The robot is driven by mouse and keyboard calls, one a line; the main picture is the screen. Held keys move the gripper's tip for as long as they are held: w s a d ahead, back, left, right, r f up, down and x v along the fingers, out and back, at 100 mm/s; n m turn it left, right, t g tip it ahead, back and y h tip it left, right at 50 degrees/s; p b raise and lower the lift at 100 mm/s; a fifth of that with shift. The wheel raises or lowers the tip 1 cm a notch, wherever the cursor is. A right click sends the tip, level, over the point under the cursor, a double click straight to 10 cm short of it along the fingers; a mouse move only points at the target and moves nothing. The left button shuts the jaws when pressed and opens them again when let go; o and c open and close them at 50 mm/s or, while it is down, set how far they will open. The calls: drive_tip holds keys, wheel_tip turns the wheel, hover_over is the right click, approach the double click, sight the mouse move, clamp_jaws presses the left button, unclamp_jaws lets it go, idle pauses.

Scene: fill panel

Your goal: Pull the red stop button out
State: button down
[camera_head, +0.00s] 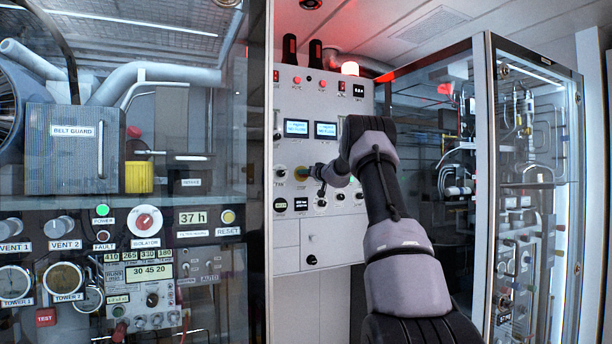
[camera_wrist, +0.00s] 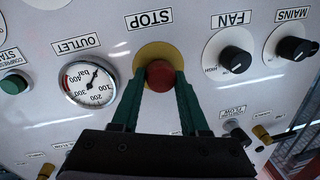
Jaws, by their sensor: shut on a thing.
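The red stop button (camera_wrist: 160,73) sits on a round yellow plate on the panel, beside a label reading STOP that appears upside down in the wrist view. My gripper (camera_wrist: 160,88) has its two green fingers closed in on either side of the button's red head. The fingers hold it, and the button is still at the panel. In the head view my gripper (camera_head: 316,172) reaches the white panel (camera_head: 288,240) at the yellow plate (camera_head: 301,173). The button itself is hidden there by my gripper.
Close to the button are the outlet gauge (camera_wrist: 90,83), a black fan knob (camera_wrist: 235,59), a mains knob (camera_wrist: 293,48) and a green start button (camera_wrist: 14,84). Glass cabinets stand left and right of the panel.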

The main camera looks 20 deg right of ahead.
drive_tip(key=shift+s, duration=0.65)
drive_tip(key=shift+c, duration=2)
unclamp_jaws()
drive_tip(key=shift+s, duration=0.15)
drive_tip(key=s+d, duration=0.1)
drive_tip(key=s, duration=0.9)
drive_tip(key=shift+s+d, duration=0.3)
